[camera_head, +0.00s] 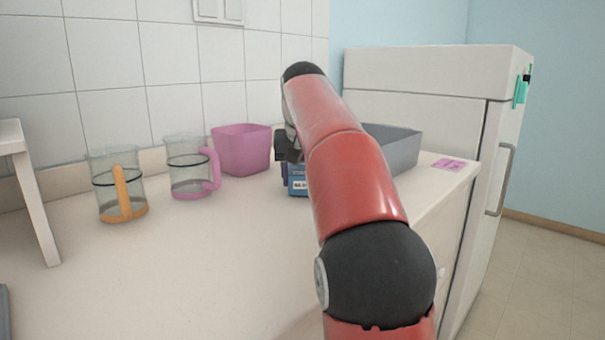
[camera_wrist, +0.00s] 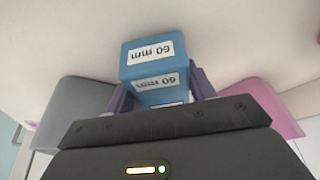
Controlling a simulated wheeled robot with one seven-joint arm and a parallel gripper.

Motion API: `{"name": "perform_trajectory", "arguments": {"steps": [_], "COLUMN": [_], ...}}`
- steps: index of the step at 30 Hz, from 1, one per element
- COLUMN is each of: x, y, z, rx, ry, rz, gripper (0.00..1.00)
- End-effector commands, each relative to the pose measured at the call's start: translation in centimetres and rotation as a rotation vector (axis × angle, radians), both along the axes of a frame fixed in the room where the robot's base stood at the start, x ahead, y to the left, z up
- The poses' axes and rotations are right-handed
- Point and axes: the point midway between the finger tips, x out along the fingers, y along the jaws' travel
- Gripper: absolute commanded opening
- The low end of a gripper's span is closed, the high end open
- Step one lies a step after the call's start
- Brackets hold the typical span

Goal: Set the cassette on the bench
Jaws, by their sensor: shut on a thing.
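The cassette, a blue block with white "60 mm" labels (camera_wrist: 152,62), is between the purple fingers of my gripper (camera_wrist: 160,92) in the wrist view. My gripper is shut on it. In the head view the cassette (camera_head: 299,185) shows low beside my red arm, partly hidden by the arm. The bench (camera_head: 190,255) is a pale, wide worktop below it. I cannot tell whether the cassette's underside touches the bench or is just above it.
A pink bin (camera_head: 241,150) stands left of the cassette and a grey bin (camera_head: 402,150) to the right. Two beakers, with orange (camera_head: 122,190) and pink (camera_head: 190,168) handles, stand farther left. A pink label (camera_head: 453,165) lies near the right edge. The front bench area is clear.

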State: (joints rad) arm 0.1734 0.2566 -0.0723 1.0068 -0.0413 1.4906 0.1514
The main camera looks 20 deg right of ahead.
Motion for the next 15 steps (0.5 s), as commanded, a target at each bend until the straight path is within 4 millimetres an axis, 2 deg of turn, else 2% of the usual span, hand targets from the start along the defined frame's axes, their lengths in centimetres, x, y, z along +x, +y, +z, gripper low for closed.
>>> {"name": "perform_trajectory", "arguments": {"steps": [11, 12, 15], "x": [0.00, 0.00, 0.00], "y": [0.01, 0.01, 0.01], "z": [-0.56, -0.52, -0.50], "rx": [0.000, 0.000, 0.000], "ry": [-0.001, 0.000, 0.000], "rz": [0.000, 0.000, 0.000], "gripper": [0.26, 0.58, 0.71]}}
